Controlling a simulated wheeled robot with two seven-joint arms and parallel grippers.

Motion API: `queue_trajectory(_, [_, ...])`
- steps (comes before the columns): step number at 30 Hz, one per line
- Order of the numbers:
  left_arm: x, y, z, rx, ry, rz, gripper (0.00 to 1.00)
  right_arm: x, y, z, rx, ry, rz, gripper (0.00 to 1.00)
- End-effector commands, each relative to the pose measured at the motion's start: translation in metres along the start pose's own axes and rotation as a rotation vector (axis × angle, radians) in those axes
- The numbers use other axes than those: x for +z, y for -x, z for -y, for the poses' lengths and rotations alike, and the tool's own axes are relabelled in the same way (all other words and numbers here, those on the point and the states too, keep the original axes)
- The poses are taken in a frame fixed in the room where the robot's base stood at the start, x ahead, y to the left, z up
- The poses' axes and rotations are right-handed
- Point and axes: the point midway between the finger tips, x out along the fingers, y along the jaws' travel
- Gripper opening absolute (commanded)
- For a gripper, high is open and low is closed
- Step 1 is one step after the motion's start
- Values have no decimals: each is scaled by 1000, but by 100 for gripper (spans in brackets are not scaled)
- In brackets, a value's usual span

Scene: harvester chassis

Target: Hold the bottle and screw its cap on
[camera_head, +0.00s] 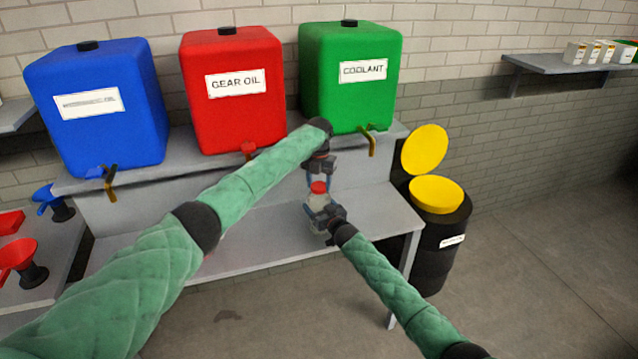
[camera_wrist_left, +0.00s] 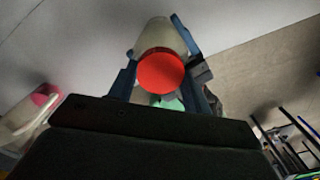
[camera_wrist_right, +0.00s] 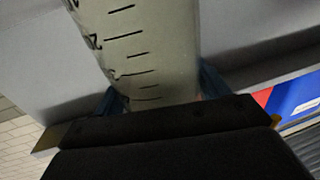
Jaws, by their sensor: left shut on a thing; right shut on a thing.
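A translucent pale bottle (camera_head: 317,204) stands upright above the grey bench, with a red cap (camera_head: 318,187) at its top. My left gripper (camera_head: 319,180) comes down from above with its fingers on either side of the cap, shut on it. The left wrist view shows the cap (camera_wrist_left: 161,71) between the blue fingers, in line with the bottle (camera_wrist_left: 160,36). I cannot tell how tightly the cap sits. My right gripper (camera_head: 325,215) is shut on the bottle body from the front. The right wrist view shows the bottle's side (camera_wrist_right: 150,50) with black graduation marks; its base is not clear.
Blue (camera_head: 98,105), red GEAR OIL (camera_head: 232,110) and green COOLANT (camera_head: 350,95) tanks with taps stand on the shelf behind. The bench (camera_head: 270,240) has free room left of the bottle. A black bin (camera_head: 440,240) with an open yellow lid stands right.

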Motion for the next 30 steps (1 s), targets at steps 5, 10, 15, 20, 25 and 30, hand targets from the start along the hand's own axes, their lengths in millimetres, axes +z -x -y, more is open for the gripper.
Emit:
queue_trajectory(5, [1, 1, -3, 2, 4, 2, 61, 1, 1, 0, 0, 0, 1, 11])
queue_trajectory(10, [0, 1, -2, 1, 4, 2, 71, 1, 1, 0, 0, 0, 1, 11])
queue_trajectory(15, [0, 1, -1, 1, 3, 1, 71, 1, 0, 0, 0, 0, 1, 11])
queue_trajectory(20, [1, 10, -1, 1, 3, 2, 71, 1, 0, 0, 0, 0, 1, 11])
queue_trajectory(25, [1, 30, -1, 1, 2, 3, 71, 1, 0, 0, 0, 0, 1, 11])
queue_trajectory(30, [0, 44, -1, 1, 2, 1, 71, 1, 0, 0, 0, 0, 1, 11])
